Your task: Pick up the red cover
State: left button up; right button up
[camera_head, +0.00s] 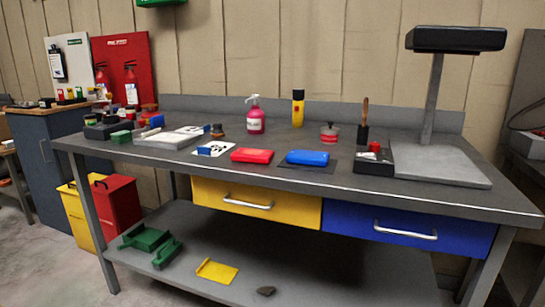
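A flat red block-like piece (252,155), which looks like the red cover, lies on the grey workbench (300,181) near its front edge, left of centre. A similar blue piece (307,157) lies to its right on a dark mat, with a gap between them. A white card with dark and blue markings (213,149) lies just left of the red piece. Neither of my grippers is in view.
A pink pump bottle (255,120) and a yellow-black canister (298,109) stand behind. A black tray (374,162) and a grey stand (440,165) are at right. Clutter fills the left end. Yellow (255,204) and blue (409,230) drawers sit below.

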aim_at(241, 154)
jog(key=j+z, duration=0.15)
jog(key=z, duration=0.9)
jog(key=j+z, duration=0.45)
jog(key=k+j+z, duration=0.15)
jog(key=j+z, duration=0.35)
jog(key=j, duration=0.1)
